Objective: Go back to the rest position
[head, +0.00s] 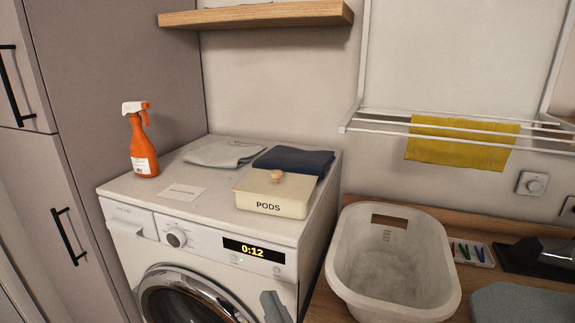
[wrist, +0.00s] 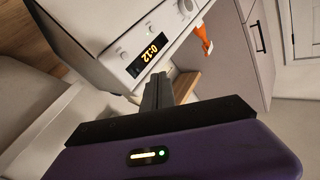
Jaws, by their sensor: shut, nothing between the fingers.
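My gripper (wrist: 158,90) shows in the wrist view with its dark fingers together and nothing between them. It points toward the front of the white washing machine (wrist: 98,45), apart from it as far as I can tell. The machine also shows in the head view (head: 130,215), with its display (head: 253,250) reading 0:12 and its round door (head: 185,300) partly cut off.
On the machine are an orange spray bottle (head: 143,150), a grey cloth (head: 220,154), a dark blue cloth (head: 293,161) and a PODS box (head: 270,195). A white laundry basket (head: 385,305) stands on the wooden counter at right. A drying rack (head: 385,118) holds a yellow cloth (head: 460,143).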

